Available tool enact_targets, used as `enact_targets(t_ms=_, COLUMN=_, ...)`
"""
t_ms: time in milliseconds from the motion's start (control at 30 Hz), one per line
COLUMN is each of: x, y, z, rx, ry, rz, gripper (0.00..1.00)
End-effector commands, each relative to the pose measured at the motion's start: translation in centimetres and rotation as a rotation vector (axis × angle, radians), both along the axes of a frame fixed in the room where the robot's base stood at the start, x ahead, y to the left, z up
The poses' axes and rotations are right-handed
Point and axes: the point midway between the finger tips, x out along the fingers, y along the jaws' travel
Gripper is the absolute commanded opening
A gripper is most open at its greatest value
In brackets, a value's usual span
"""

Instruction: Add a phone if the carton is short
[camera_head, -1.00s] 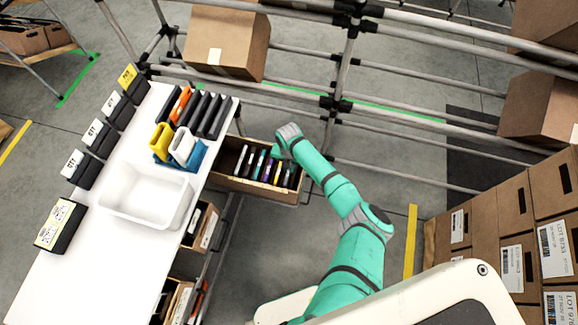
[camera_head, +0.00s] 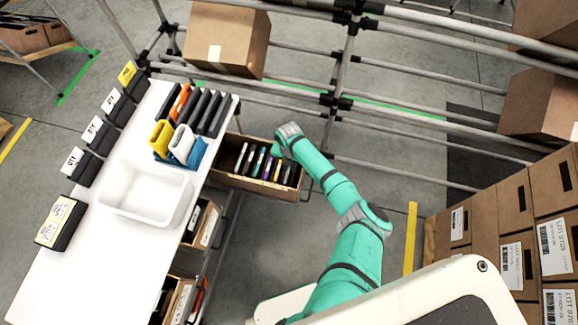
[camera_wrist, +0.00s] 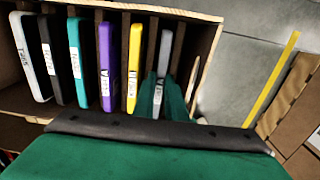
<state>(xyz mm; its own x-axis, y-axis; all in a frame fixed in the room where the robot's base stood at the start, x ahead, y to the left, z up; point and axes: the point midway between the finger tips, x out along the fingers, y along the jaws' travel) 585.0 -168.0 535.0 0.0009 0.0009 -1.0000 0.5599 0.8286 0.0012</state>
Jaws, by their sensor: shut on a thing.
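The tilted open carton (camera_head: 222,183) sits beside the white table, with several phones standing in its slots. In the wrist view the carton (camera_wrist: 208,40) holds, from left to right, a white phone (camera_wrist: 32,55), a black phone (camera_wrist: 55,60), a teal phone (camera_wrist: 78,62), a purple phone (camera_wrist: 107,65), a yellow phone (camera_wrist: 133,68) and a grey phone (camera_wrist: 165,52). In the head view my wrist is over the carton's right end, and the fingertips are hidden.
The white table (camera_head: 70,270) carries an empty white tray (camera_head: 145,205), dark upright items (camera_head: 205,112), colored holders (camera_head: 180,145) and labelled blocks (camera_head: 97,135). More cartons (camera_head: 205,225) sit below. A metal rack (camera_head: 345,60) stands behind; stacked boxes (camera_head: 515,215) stand at right.

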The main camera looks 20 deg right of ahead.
Motion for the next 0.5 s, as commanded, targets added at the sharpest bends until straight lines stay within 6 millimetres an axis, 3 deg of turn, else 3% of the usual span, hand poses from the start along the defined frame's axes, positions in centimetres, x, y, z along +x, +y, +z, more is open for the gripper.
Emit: enact_targets(t_ms=500, x=0.0, y=0.01, z=-0.54, rx=0.0, ry=0.0, rz=0.0, gripper=0.0)
